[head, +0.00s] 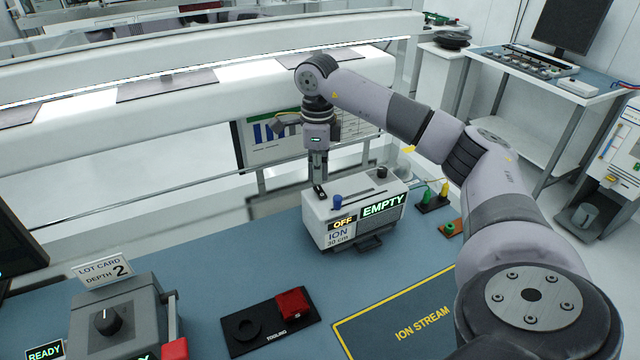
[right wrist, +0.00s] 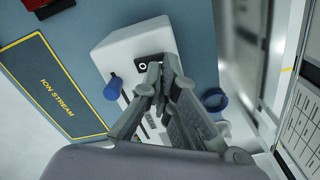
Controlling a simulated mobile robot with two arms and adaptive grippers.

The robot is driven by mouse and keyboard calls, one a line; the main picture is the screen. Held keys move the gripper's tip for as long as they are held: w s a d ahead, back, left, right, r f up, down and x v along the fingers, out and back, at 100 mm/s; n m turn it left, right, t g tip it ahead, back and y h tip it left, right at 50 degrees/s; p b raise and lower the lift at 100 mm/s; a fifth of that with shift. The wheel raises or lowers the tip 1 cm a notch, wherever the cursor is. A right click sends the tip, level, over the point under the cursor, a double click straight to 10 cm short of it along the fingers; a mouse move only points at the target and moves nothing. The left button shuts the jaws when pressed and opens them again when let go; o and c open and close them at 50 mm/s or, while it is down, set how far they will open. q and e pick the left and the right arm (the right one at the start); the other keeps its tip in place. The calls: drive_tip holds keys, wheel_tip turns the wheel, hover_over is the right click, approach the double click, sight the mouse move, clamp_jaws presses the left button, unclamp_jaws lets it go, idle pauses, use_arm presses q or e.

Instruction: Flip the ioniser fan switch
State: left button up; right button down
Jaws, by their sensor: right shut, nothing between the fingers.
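The ioniser fan (head: 318,221) is a white box on the blue bench mat, with lit signs reading OFF and EMPTY and a label ION 30 cm. Its black switch (head: 320,193) is on the top at the left end; the switch plate also shows in the right wrist view (right wrist: 143,60). My right gripper (head: 318,183) points down, shut and empty, with its fingertips (right wrist: 160,70) at the switch. The fingertips partly cover the switch; I cannot tell whether they touch it. My left gripper is not in view.
A blue knob (head: 337,200) and a black knob (head: 382,172) stand on the box top. A black tooling tray (head: 272,322) with a red block lies in front. The ION STREAM mat area (head: 405,318) is clear.

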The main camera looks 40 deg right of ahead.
sight(318, 188)
drive_tip(key=shift+f+b, duration=0.7)
drive_tip(key=shift+f, duration=0.45)
idle(0.5)
wheel_tip(318, 188, up, 7)
drive_tip(key=p, duration=0.6)
idle(0.8)
